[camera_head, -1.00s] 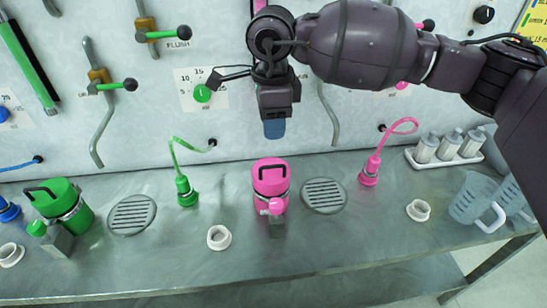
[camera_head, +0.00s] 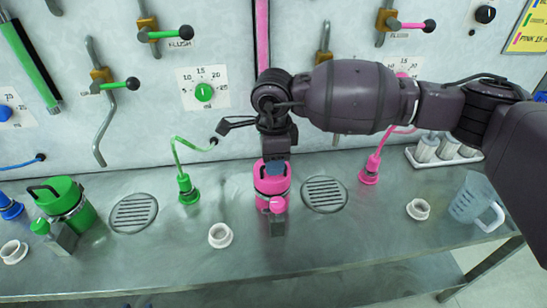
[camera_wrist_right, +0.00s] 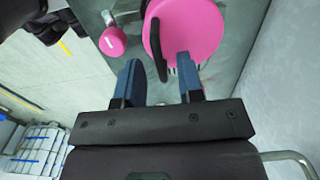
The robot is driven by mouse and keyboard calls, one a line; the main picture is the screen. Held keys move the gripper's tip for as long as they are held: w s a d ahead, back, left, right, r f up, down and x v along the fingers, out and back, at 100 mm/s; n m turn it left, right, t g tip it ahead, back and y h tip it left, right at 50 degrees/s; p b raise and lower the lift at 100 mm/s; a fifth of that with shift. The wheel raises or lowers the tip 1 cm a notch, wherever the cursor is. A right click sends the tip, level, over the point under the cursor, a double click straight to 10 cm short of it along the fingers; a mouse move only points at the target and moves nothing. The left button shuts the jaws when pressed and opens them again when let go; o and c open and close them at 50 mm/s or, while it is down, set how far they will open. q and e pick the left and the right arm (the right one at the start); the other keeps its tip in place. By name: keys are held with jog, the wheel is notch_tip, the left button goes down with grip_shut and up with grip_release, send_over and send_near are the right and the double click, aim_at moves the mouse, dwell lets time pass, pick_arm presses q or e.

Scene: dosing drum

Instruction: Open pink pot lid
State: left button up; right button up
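The pink pot (camera_head: 266,200) stands on the steel counter in the middle of the head view. Its pink lid (camera_wrist_right: 195,28) fills the top of the right wrist view, and a black handle (camera_wrist_right: 158,50) stands up from it. My right gripper (camera_head: 275,167) is right above the pot, its blue fingers pointing down and partly covering the lid. In the wrist view the fingers (camera_wrist_right: 157,65) are apart and empty, with the handle in line with the gap between them. I cannot tell whether they touch the lid. My left gripper is not in view.
A pink knob (camera_head: 277,204) sticks out at the pot's front. Drain grates flank the pot, one at right (camera_head: 324,194). A white ring (camera_head: 220,235), a green pot (camera_head: 68,200) and a clear jug (camera_head: 474,200) stand on the counter. The panel wall with levers is close behind.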

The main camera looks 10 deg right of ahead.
jog(key=shift+c, duration=0.3)
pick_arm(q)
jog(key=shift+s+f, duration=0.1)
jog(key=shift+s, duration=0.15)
pick_arm(e)
grip_shut()
jog(key=shift+w+r+g+b, duration=0.35)
jog(key=shift+w+g+b, duration=0.05)
jog(key=shift+w+g, duration=0.2)
jog(key=shift+w+r+b, duration=0.3)
jog(key=shift+w+b, duration=0.2)
jog(key=shift+w, duration=0.15)
jog(key=shift+w+r+b, duration=0.3)
jog(key=shift+w+b, duration=0.3)
jog(key=shift+w, duration=0.3)
jog(key=shift+w+r+b, duration=0.25)
jog(key=shift+w+b, duration=0.3)
jog(key=shift+w, duration=0.35)
pick_arm(q)
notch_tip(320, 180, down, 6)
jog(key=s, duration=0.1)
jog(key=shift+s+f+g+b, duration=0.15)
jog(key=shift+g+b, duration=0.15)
jog(key=shift+b, duration=0.1)
pick_arm(e)
jog(key=shift+w, duration=0.65)
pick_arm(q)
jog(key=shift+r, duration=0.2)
